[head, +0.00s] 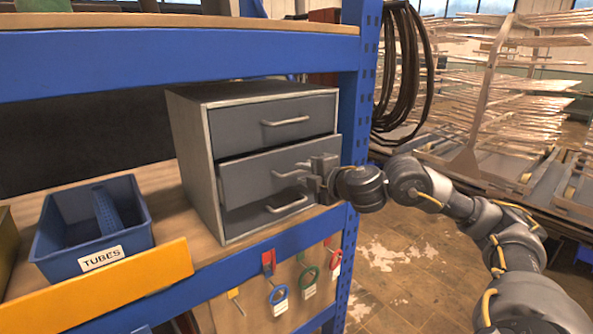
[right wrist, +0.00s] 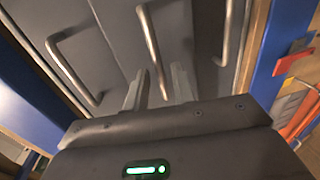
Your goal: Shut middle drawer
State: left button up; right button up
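A grey cabinet (head: 196,160) with three drawers stands on the shelf. Its middle drawer (head: 240,182) sticks out a little past the top drawer (head: 240,128) and overhangs the bottom drawer (head: 245,217). The middle drawer's bar handle (head: 285,174) also shows in the right wrist view (right wrist: 148,35). My right gripper (head: 316,180) is at the right end of this handle. In the right wrist view its two fingers (right wrist: 159,88) are apart, with the handle's near end between them; I cannot tell whether either touches it. My left gripper is not in view.
A blue bin (head: 75,250) labelled TUBES stands left of the cabinet. A blue shelf post (head: 362,80) rises close to the right arm. Coloured tools (head: 279,295) hang below the shelf edge. Open floor (head: 405,275) lies to the right.

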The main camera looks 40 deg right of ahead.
aim_at(298, 172)
jog(key=shift+x, duration=1.65)
grip_shut()
